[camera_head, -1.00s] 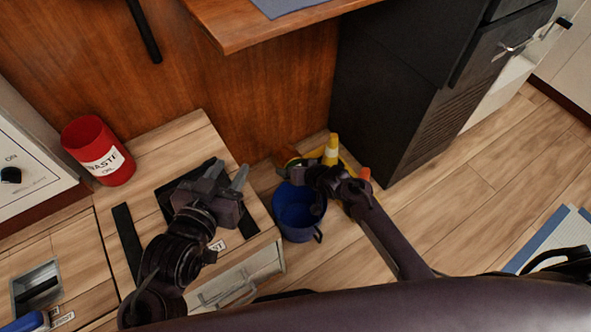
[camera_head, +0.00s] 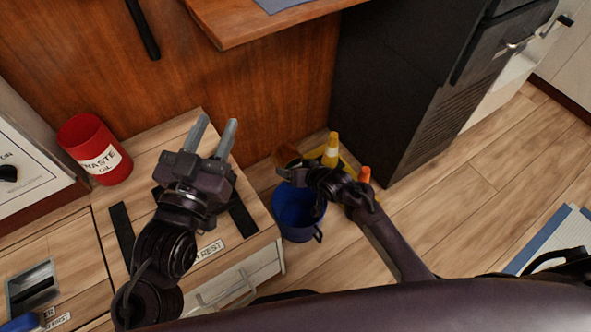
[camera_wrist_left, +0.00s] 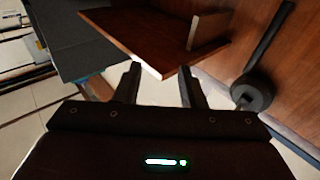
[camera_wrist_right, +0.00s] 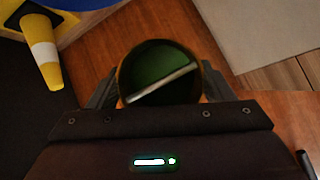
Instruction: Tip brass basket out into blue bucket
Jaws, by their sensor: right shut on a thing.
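The brass basket (camera_head: 287,155) is a small round brown-gold vessel, held at the far side of the blue bucket (camera_head: 298,222) in the head view. It looks tilted there. My right gripper (camera_head: 282,173) is shut on it. In the right wrist view the basket's round rim (camera_wrist_right: 122,78) sits between the fingers, with dark green and a pale slanting bar inside; I cannot tell what these are. The bucket stands on the floor, partly behind my right wrist, and its inside looks dark blue. My left gripper (camera_head: 215,128) is open and empty over the wooden cabinet top.
A red waste can (camera_head: 95,150) stands at the left. A wooden ledge (camera_head: 240,35) juts out above. The floor at right is mostly open.

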